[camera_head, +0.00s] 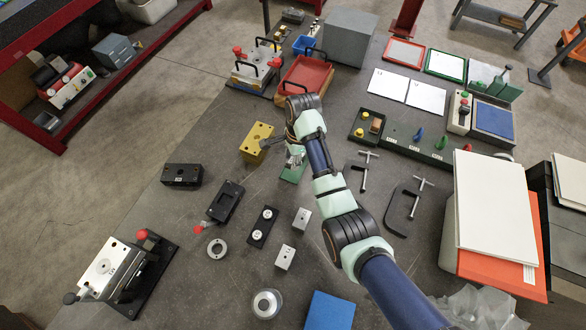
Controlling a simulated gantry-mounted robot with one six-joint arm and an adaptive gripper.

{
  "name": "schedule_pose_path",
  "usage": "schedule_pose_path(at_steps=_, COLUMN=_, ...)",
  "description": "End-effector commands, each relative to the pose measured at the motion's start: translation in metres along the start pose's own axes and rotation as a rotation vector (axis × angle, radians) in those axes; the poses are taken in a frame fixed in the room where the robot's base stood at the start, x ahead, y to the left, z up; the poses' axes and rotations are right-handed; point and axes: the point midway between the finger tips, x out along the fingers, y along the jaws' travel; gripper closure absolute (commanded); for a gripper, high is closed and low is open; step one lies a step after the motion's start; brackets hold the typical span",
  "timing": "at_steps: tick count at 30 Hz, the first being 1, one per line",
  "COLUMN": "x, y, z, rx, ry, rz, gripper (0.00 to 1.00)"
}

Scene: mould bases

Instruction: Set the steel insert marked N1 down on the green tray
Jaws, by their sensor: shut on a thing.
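My gripper (294,152) hangs around the middle of the bench, shut on a small steel insert (296,158). The insert is mostly hidden by the fingers and no mark on it can be read. Just below it lies a small flat green piece (291,174), partly covered by my gripper; I cannot tell whether the insert touches it. A green-rimmed tray (445,65) with a pale inside lies at the back right, apart from my gripper, and looks empty. Two other pale steel blocks (302,219) lie nearer the front, with marks too small to read.
A yellow block (257,140) stands close left of my gripper. A red tray (305,77) lies behind it. Black clamps (404,208) lie to the right. A red-rimmed tray (404,52) and white sheets (407,91) lie around the green-rimmed tray.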

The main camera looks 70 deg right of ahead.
Motion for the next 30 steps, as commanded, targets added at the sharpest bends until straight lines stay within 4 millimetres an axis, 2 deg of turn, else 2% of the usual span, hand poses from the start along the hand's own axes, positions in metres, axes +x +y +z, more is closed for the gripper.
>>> schedule_pose_path(at_steps=2, x=0.009, y=-0.001, z=-0.001, rx=0.000, ry=0.000, rz=-0.001, gripper=1.00)
schedule_pose_path(at_steps=7, x=0.015, y=-0.001, z=-0.002, rx=-0.001, ry=0.000, rz=-0.002, gripper=1.00)
schedule_pose_path(at_steps=12, x=0.045, y=0.000, z=-0.005, rx=-0.001, ry=0.000, rz=0.000, gripper=1.00)
schedule_pose_path(at_steps=15, x=0.054, y=-0.001, z=-0.007, rx=-0.001, ry=0.000, rz=-0.002, gripper=1.00)
schedule_pose_path(at_steps=26, x=0.059, y=-0.001, z=-0.007, rx=-0.001, ry=0.000, rz=-0.001, gripper=1.00)
schedule_pose_path(at_steps=27, x=0.058, y=0.000, z=-0.007, rx=-0.001, ry=0.000, rz=-0.001, gripper=0.51)
schedule_pose_path(at_steps=30, x=0.058, y=0.000, z=-0.007, rx=-0.001, ry=0.000, rz=-0.001, gripper=0.35)
